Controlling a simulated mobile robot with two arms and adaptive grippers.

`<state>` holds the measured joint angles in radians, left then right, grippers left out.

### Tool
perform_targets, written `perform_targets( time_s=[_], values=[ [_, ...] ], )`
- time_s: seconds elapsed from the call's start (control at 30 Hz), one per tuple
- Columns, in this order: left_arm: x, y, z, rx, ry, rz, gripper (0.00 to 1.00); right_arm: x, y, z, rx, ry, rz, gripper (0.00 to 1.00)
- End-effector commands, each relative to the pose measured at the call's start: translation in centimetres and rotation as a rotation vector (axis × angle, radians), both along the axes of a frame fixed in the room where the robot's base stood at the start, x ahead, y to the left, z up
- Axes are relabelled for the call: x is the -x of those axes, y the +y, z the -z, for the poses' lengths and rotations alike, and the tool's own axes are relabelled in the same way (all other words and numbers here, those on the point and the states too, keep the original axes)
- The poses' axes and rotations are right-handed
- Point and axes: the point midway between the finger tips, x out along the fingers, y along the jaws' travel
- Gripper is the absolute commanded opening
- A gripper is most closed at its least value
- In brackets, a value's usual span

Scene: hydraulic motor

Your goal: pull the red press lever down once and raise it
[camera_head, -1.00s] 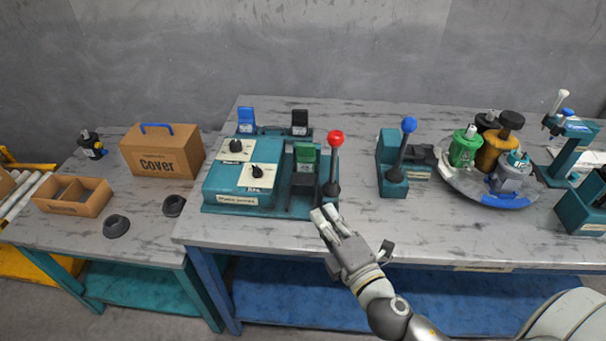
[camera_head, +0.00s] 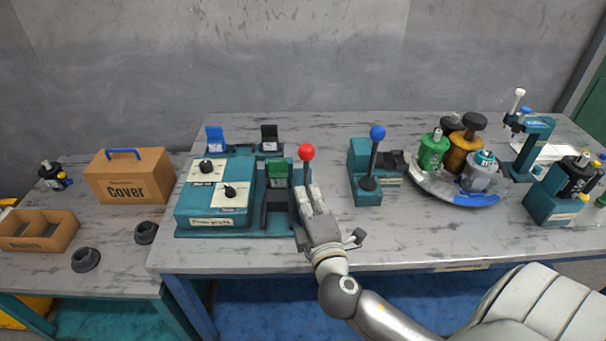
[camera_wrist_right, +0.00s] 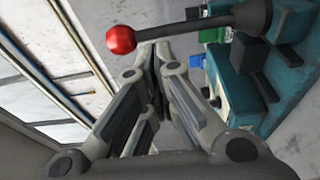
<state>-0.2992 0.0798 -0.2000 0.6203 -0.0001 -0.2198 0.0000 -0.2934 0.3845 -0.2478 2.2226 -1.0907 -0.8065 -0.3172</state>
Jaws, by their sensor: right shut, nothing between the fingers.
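The red press lever (camera_head: 306,153) has a red ball on a dark rod and stands upright at the right end of the teal press unit (camera_head: 212,222). In the right wrist view its red ball (camera_wrist_right: 121,39) and dark rod (camera_wrist_right: 195,27) cross the top, just beyond my fingertips. My right gripper (camera_head: 309,190) is shut and empty, in front of the lever and below its ball, hiding the lower rod. Whether the fingers touch the rod, I cannot tell. My left gripper is not in view.
A blue-knobbed lever unit (camera_head: 377,133) stands just right of my right gripper. Further right are a round tray (camera_head: 425,184) with several motors and a teal stand (camera_head: 530,145). A cover box (camera_head: 128,177) is on the left table. The workbench front (camera_head: 420,245) is clear.

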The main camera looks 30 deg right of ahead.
Motion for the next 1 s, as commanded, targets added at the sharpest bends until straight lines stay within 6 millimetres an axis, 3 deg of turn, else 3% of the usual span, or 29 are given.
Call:
perform_targets(
  time_s=[0.1,0.3,0.8,1.0],
  values=[
    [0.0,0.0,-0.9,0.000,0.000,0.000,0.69,-2.0,-0.8,-0.4,0.003,-0.001,0.001,0.00],
    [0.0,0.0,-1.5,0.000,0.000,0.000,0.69,-4.2,-1.6,-0.3,0.000,0.001,0.001,0.00],
    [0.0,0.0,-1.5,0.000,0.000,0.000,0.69,-5.0,-1.9,-0.1,-0.001,0.002,0.000,0.00],
    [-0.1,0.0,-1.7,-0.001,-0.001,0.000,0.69,-6.4,-2.6,-0.5,-0.001,-0.001,0.001,0.00]
  ],
)
